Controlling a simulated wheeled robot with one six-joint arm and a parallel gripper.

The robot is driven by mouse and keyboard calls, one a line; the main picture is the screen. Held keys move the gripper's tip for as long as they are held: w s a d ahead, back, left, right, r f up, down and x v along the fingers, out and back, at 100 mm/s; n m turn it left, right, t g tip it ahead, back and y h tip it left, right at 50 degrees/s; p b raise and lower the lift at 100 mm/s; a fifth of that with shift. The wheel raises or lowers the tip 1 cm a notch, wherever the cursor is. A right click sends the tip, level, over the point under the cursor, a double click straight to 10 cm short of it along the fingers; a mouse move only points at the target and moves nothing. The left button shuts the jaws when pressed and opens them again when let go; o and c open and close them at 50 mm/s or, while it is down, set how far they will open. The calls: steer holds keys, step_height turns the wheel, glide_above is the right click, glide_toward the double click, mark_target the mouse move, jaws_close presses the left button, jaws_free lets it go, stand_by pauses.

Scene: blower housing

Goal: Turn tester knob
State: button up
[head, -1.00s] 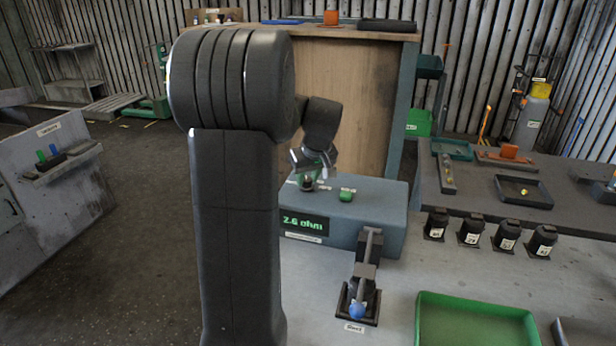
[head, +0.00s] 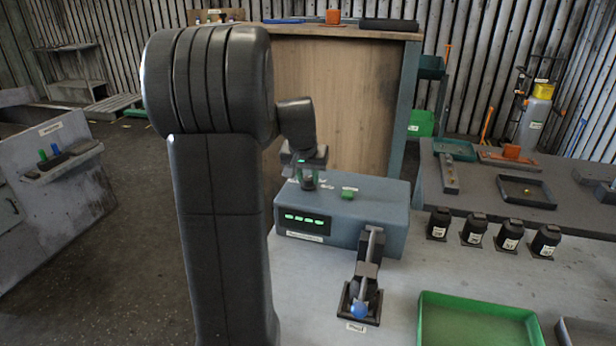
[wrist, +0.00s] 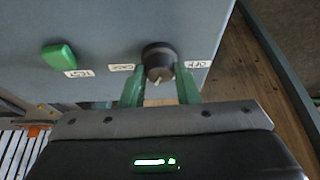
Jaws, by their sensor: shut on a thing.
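The tester (head: 340,212) is a blue-grey box on the bench, with a dark display (head: 302,221) on its front showing several green dashes. In the wrist view the tester knob (wrist: 158,57) is black and round with a light pointer mark, between a label on its left that seems to read "CASE" and an "OFF" label on its right. My gripper (wrist: 161,88) has its green fingers on either side of the knob and is shut on it. A green button (wrist: 59,57) sits to the left by a "TEST" label; it also shows in the head view (head: 349,192).
A clamp-like fixture with a blue ball end (head: 357,310) stands in front of the tester. A green tray (head: 470,325) lies to its right. Several black labelled pieces (head: 506,237) stand in a row further right. A wooden panel (head: 335,100) rises behind the tester.

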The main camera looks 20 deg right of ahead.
steer(key=shift+m, duration=0.3)
steer(key=o, duration=1)
steer(key=shift+c, duration=0.2)
steer(key=v, duration=1.3)
steer(key=shift+a+r, duration=0.15)
steer(key=shift+r, duration=0.25)
steer(key=x, duration=1.4)
steer(key=shift+s, duration=0.1)
